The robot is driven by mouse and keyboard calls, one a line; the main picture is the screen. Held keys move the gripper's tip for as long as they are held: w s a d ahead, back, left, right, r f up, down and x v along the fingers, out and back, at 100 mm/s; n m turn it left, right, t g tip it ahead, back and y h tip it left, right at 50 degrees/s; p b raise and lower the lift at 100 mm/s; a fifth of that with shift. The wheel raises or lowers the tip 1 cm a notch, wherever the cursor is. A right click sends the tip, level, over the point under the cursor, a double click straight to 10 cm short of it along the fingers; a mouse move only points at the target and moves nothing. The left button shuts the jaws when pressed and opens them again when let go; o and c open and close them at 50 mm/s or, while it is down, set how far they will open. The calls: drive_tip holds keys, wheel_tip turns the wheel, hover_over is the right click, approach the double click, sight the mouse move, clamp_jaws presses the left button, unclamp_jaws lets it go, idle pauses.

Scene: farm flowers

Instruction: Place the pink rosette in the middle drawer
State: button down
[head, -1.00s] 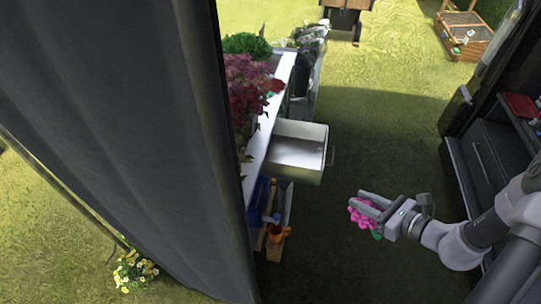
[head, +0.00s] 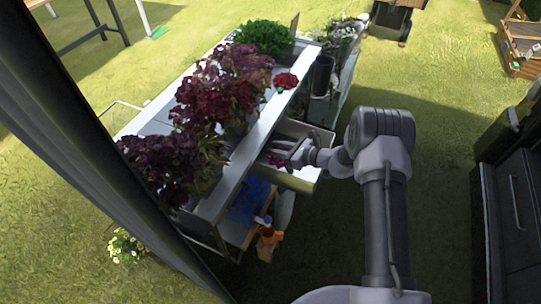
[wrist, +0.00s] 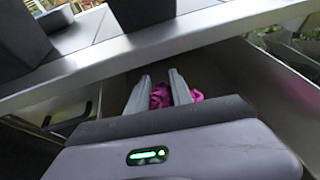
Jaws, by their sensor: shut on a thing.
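The pink rosette (head: 276,161) is held between the fingers of my gripper (head: 277,153). In the wrist view, pink petals (wrist: 160,97) show between and beside the two fingers (wrist: 160,78) of my gripper. The drawer's side wall (wrist: 276,88) shows in the wrist view. My forearm hides part of the drawer's right end in the head view.
The bench top (head: 243,165) edge lies just above the drawer. Dark red leafy plants (head: 215,95), a green plant (head: 263,37) and a red rosette (head: 287,80) sit on it. Orange and blue items (head: 266,238) stand below.

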wheel_tip(320, 180, down, 2)
drive_tip(key=shift+w+a+f, duration=0.1)
drive_tip(key=b+x, duration=0.3)
drive_tip(key=x, duration=0.1)
drive_tip(key=shift+a, duration=0.1)
drive_tip(key=shift+r, duration=0.25)
drive_tip(key=shift+f+b, duration=0.4)
drive_tip(key=shift+f, duration=0.15)
drive_tip(key=shift+f, duration=0.1)
